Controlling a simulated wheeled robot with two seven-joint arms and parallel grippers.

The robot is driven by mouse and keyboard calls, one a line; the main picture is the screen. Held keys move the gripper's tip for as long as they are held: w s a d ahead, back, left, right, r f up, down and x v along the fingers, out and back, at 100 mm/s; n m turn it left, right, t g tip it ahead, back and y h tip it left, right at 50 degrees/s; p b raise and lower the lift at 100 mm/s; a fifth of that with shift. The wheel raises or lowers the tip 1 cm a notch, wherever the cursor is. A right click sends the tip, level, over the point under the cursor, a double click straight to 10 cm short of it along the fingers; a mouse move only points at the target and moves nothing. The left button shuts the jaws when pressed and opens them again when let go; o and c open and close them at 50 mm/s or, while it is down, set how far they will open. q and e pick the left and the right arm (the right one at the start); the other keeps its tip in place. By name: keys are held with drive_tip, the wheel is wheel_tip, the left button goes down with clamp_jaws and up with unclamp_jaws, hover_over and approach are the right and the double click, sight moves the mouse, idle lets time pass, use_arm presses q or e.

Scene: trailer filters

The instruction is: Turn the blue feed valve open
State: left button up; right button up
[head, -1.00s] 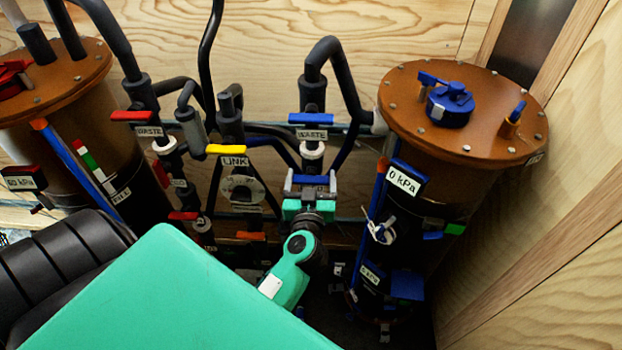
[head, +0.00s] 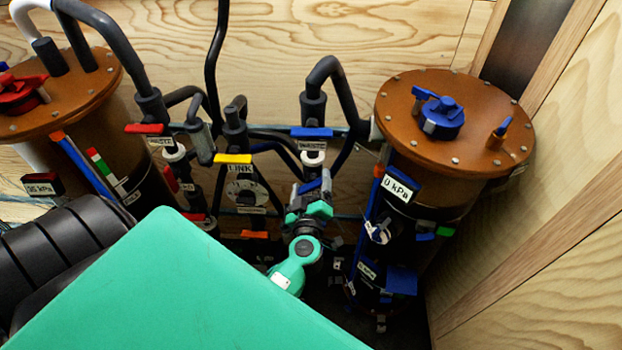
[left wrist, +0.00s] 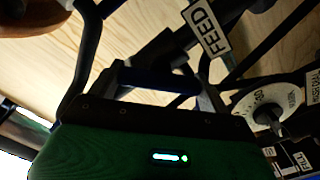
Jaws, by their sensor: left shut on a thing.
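The blue feed valve handle (head: 311,186) sits on the pipe below the blue waste handle, left of the right-hand brown tank. It is tilted, with its right end higher in the head view. My left gripper (head: 310,195) is shut on this handle, with fingers at its two ends. In the left wrist view the blue handle (left wrist: 158,79) lies between the fingers, below a white FEED label (left wrist: 207,30). The green gripper body hides the lower part of the valve. My right gripper is not in view.
A blue waste handle (head: 311,132) is just above. A yellow link handle (head: 233,158) and a red handle (head: 145,128) are to the left. The brown tank (head: 455,115) with a 0 kPa display (head: 400,186) stands close on the right. Pipes crowd the middle.

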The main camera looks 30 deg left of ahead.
use_arm(q)
drive_tip(key=n+p, duration=0.1)
drive_tip(key=n, duration=0.3)
drive_tip(key=shift+f+n, duration=0.1)
drive_tip(key=shift+n, duration=0.2)
drive_tip(key=n, duration=0.5)
drive_tip(key=shift+f, duration=0.1)
drive_tip(key=shift+n, duration=0.3)
drive_tip(key=o, duration=0.9)
drive_tip(key=shift+o, duration=0.2)
